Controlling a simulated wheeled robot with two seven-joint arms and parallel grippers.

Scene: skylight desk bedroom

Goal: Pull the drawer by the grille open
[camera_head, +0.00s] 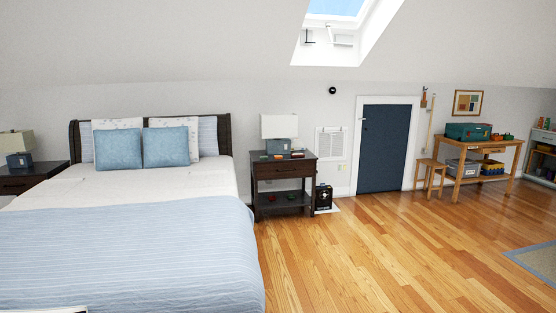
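The white grille (331,143) is set in the wall left of the blue door. The dark nightstand (284,183) stands just left of the grille, on the right side of the bed. Its single drawer (284,171) sits under the top and appears shut, with a small handle on its front. Below the drawer is an open shelf (284,203) with small red and green items on it. Neither of my grippers is in view.
The bed (130,250) fills the left. A black box (323,198) stands on the floor right of the nightstand. A wooden workbench (478,163) and a stool (432,175) stand at the right. The wood floor (380,250) is clear in the middle.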

